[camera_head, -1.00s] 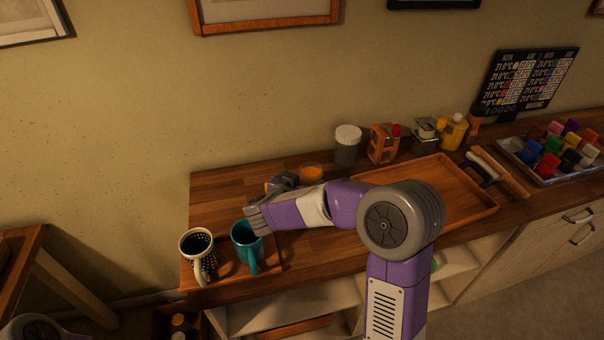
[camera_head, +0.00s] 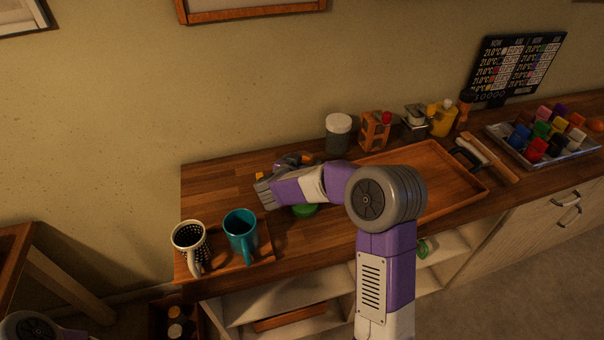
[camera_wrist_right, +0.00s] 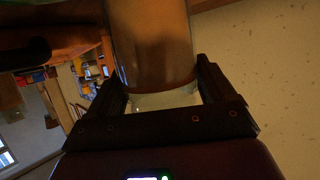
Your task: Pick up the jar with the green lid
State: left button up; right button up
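A green lid (camera_head: 305,210) shows on the shelf top just below my right forearm; the body under it is mostly hidden. My right gripper (camera_head: 292,160) is over the back of the shelf top, partly hidden behind my own wrist. In the right wrist view, a brownish, glassy cylinder (camera_wrist_right: 155,45) lies in front of and between the two fingers (camera_wrist_right: 165,90). Its lid colour does not show there. The fingers stand apart on either side of it; whether they grip it I cannot tell. My left gripper is out of view.
A black-and-white mug (camera_head: 190,240) and a teal mug (camera_head: 240,228) stand at the front left. A white-lidded jar (camera_head: 338,130) and an orange-framed item (camera_head: 375,130) stand by the wall. An empty wooden tray (camera_head: 448,180) lies right of my arm.

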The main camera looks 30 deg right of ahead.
jog(key=shift+r, duration=0.1)
jog(key=c, duration=0.8)
